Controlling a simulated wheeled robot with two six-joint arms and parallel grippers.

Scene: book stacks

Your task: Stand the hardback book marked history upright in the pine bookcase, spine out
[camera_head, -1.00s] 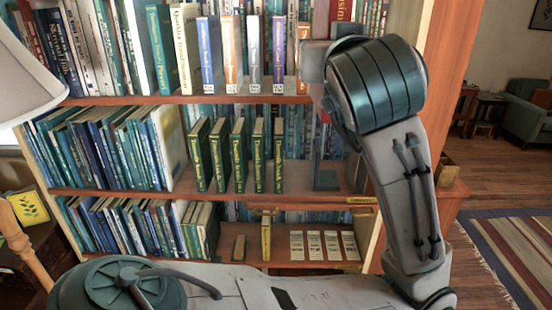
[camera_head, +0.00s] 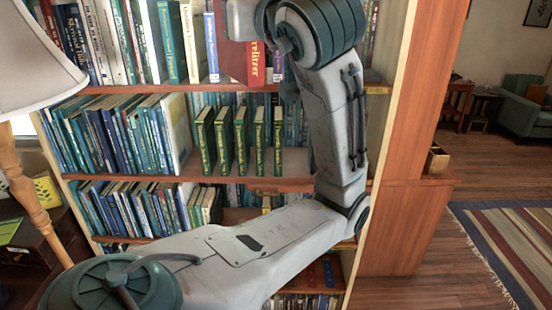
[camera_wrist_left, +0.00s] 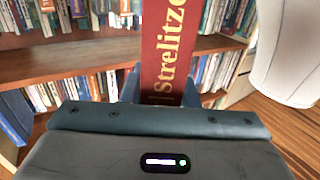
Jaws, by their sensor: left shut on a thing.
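A thick red book (camera_head: 231,58) is upright in front of the upper shelf, left of my wrist. Its spine faces me and shows part of the word "Strelitzer"; I cannot read a history mark. The red spine also fills the upper middle of the left wrist view (camera_wrist_left: 170,45). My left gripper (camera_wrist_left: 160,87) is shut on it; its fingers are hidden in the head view. The pine bookcase (camera_head: 412,130) has books on several shelves. Whether the book's foot touches the upper shelf board (camera_head: 378,88) I cannot tell. My right gripper is not in view.
Several green books (camera_head: 240,140) stand spaced apart on the middle shelf. Labelled books (camera_head: 211,48) stand upright on the upper shelf beside the red one. A lamp (camera_head: 40,55) stands at the left. My left arm hides much of the lower shelves.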

